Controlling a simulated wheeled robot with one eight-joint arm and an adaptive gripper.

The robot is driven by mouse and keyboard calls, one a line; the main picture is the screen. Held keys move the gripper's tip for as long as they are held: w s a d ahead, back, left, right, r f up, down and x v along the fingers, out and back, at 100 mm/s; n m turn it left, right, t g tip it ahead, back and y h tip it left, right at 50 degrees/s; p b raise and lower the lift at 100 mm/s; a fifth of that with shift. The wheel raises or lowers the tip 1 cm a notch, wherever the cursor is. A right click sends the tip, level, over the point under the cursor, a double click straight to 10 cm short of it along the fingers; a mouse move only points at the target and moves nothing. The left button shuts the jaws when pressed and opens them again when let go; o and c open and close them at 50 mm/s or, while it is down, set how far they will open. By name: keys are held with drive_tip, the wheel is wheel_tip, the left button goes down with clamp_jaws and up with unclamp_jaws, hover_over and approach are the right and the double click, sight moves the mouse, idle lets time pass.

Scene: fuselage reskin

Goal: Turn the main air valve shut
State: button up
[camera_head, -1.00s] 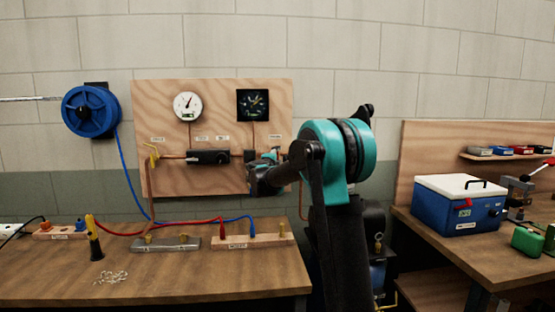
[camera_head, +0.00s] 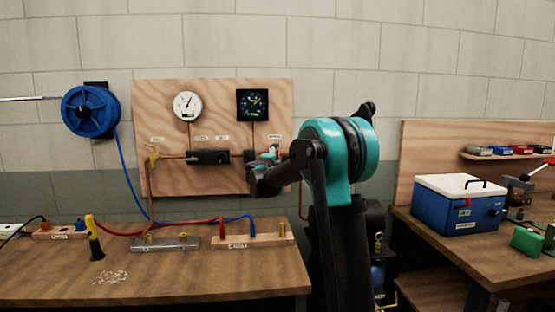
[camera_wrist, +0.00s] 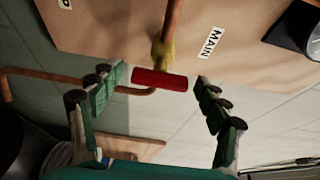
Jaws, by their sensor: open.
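The main air valve (camera_wrist: 164,52) shows in the wrist view as a yellow brass body on a copper pipe, beside a label reading MAIN (camera_wrist: 213,42). Its red handle (camera_wrist: 160,79) lies crosswise to the pipe section above it in the picture. My gripper (camera_wrist: 159,74) is open, with one green-padded finger on each side of the handle and a visible gap at both ends. I cannot tell from the picture whether its depth matches the handle's. In the head view my gripper is at the board's lower right, largely hidden by my arm, and the valve is not clear there.
The plywood board (camera_head: 220,95) carries a white gauge (camera_head: 187,105), a black square gauge (camera_head: 252,104) and a dark inline unit (camera_head: 208,157). A workbench (camera_head: 190,270) with hoses and fittings stands below. A blue cooler (camera_head: 455,205) sits on the right bench.

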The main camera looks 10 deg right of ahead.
drive_tip(key=v, duration=1.1)
drive_tip(key=s+a+f+n+t+y, duration=0.2)
drive_tip(key=s+a+n+y, duration=0.2)
drive_tip(key=s+n+y, duration=0.7)
drive_tip(key=s+f+n+g+y, duration=0.1)
drive_tip(key=s+f+n+g, duration=0.55)
drive_tip(key=f, duration=0.55)
drive_tip(key=s+d+f+n+g+h, duration=0.1)
drive_tip(key=s+d+f+g, duration=0.1)
drive_tip(key=s+d+f, duration=0.2)
drive_tip(key=s+d+f+n+g+h, duration=0.2)
drive_tip(key=s+d+f+g, duration=0.1)
drive_tip(key=s+f, duration=0.7)
drive_tip(key=s+d+f+n+g+h, duration=0.2)
drive_tip(key=s+d+f, duration=0.4)
drive_tip(key=s, duration=0.6)
wheel_tip(320, 180, down, 2)
drive_tip(key=shift+s+f+g, duration=0.1)
drive_tip(key=shift+s+g, duration=0.15)
drive_tip(key=shift+g, duration=0.2)
